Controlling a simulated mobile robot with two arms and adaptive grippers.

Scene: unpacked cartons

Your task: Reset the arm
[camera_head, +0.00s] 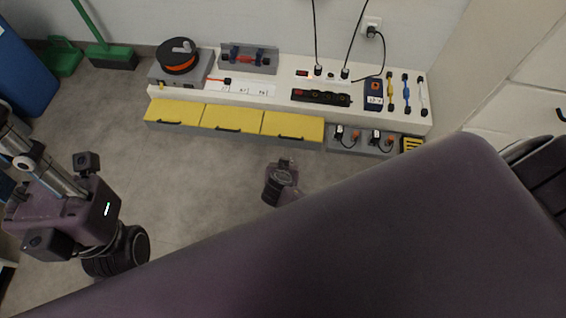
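A large purple arm link of mine fills the lower right of the head view, very close to the camera, and hides much of the floor. A small dark joint-like part shows above its edge near the middle. A purple and black mechanism with metal rods shows at the left. I see no gripper fingers on either side, so I cannot tell whether any gripper is open or holds something.
A white bench (274,91) with yellow drawers (231,118) runs along the back wall. A green broom (110,52) stands back left. Grey floor is clear before the drawers.

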